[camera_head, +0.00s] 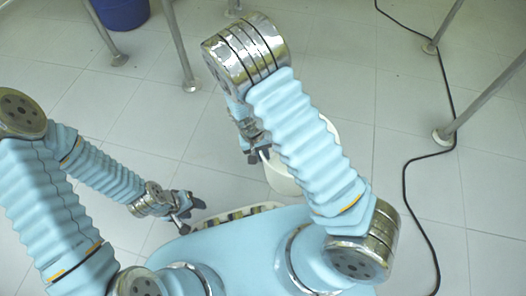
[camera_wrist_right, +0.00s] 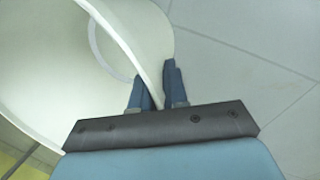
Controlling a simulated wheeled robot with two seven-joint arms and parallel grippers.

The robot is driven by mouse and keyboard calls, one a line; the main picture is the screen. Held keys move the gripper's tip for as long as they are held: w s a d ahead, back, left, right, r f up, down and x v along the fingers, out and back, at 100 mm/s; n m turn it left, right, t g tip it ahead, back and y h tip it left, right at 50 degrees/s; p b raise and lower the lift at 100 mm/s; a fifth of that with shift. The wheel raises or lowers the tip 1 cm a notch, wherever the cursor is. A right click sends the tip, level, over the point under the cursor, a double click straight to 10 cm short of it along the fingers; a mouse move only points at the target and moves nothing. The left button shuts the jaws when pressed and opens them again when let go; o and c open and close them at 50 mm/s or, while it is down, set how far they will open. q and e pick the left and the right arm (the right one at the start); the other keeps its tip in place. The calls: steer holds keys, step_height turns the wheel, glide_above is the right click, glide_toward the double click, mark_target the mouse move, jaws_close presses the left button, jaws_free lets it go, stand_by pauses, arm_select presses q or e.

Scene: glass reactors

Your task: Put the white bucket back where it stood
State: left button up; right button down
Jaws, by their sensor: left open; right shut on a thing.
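The white bucket (camera_head: 279,178) is in the middle of the head view, partly hidden behind my right arm. My right gripper (camera_head: 258,156) is at the bucket's left edge. In the right wrist view the fingers (camera_wrist_right: 156,82) are on either side of the bucket's wall, shut on its rim. The bucket (camera_wrist_right: 60,75) fills the left of that view with its open inside showing. I cannot tell whether its base touches the floor. My left gripper (camera_head: 187,210) is open and empty, low, left of the bucket and apart from it.
A blue bucket (camera_head: 121,12) stands at the top left near metal legs (camera_head: 181,50). More metal legs (camera_head: 480,105) stand at the right. A black cable (camera_head: 408,190) runs down the tiled floor (camera_head: 415,75) there.

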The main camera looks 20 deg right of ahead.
steer(key=c, duration=1.1)
jaws_free()
steer(key=shift+f, duration=0.1)
steer(key=shift+c, duration=0.2)
steer(key=p+v, duration=0.3)
steer(key=v, duration=0.9)
steer(key=shift+s, duration=0.1)
